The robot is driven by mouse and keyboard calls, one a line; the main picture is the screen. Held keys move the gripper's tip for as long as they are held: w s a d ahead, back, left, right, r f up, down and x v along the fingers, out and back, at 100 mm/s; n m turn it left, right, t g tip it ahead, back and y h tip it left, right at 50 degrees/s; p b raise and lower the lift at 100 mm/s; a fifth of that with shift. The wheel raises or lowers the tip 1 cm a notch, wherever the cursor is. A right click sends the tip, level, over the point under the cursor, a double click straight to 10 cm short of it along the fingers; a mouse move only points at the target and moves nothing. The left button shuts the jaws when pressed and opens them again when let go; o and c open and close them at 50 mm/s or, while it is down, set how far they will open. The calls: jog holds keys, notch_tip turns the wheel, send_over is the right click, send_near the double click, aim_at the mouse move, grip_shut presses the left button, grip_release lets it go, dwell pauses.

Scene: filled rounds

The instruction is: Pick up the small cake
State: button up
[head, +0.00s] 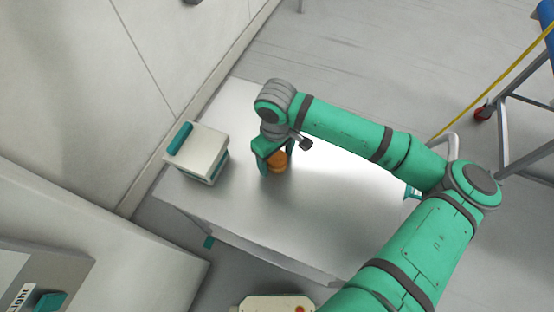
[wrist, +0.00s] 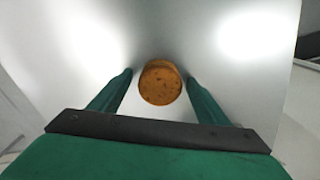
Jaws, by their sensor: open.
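The small cake (head: 278,161) is round and orange-brown, and sits on the metal table (head: 345,205). In the wrist view the cake (wrist: 160,83) shows its speckled round top between the two finger ends, with a gap on each side. My gripper (head: 274,170) points down at the cake, and one finger stands just left of it in the head view. In the wrist view my gripper (wrist: 160,80) is open, with nothing held. The far finger is mostly hidden in the head view.
A white box with a teal handle (head: 197,152) stands on the table left of my gripper. The table is clear to the right of the cake. A wall runs along the left. A metal frame (head: 510,110) stands off the table at the right.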

jog(key=c, duration=0.8)
jog(key=shift+w, duration=0.1)
